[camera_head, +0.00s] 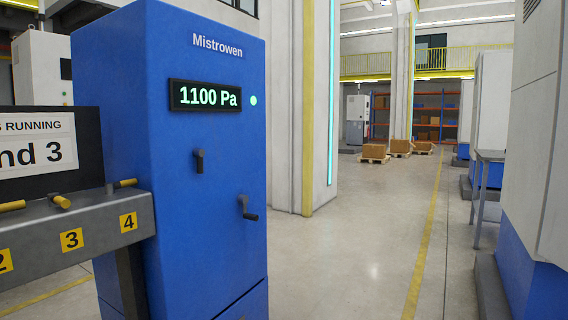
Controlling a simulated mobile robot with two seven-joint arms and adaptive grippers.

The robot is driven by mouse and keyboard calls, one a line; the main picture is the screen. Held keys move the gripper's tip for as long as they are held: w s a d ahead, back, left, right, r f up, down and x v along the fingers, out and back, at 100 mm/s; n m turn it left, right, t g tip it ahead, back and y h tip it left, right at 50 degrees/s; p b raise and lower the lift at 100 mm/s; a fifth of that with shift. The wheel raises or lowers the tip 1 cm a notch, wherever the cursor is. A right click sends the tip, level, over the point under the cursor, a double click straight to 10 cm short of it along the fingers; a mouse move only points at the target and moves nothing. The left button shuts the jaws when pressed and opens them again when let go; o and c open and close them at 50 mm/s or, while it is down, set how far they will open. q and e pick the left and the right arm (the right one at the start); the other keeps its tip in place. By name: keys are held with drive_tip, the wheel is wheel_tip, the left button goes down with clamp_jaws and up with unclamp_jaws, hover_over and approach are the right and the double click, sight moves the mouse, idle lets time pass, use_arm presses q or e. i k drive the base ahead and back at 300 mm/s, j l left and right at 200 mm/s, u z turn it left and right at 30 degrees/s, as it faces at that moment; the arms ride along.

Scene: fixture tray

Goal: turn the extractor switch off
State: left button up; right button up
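A tall blue cabinet (180,250), labelled "Mistrowen", stands left of centre; it appears to be the extractor. Its display (205,96) reads "1100 Pa" in lit green-white characters. Lower and to the right is a black crank-like handle (246,207). Neither of these two carries a readable label. Neither of my grippers is in view.
A grey rail (100,225) with yellow number plates and brass-coloured pegs stands at the left, against the cabinet's front-left side. A dark board with a white sign (38,145) is behind it. The floor (350,250) right of the cabinet is clear. Grey-white machines line the right.

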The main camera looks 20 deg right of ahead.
sight(200, 154)
drive_tip(key=z, duration=0.25)
drive_tip(key=i+l, duration=0.15)
drive_tip(key=l, duration=0.25)
drive_tip(key=i+l, duration=0.15)
drive_tip(key=l, duration=0.25)
drive_tip(key=i+l+z, duration=0.1)
drive_tip(key=l, duration=0.3)
drive_tip(key=i+l, duration=0.2)
drive_tip(key=l, duration=0.15)
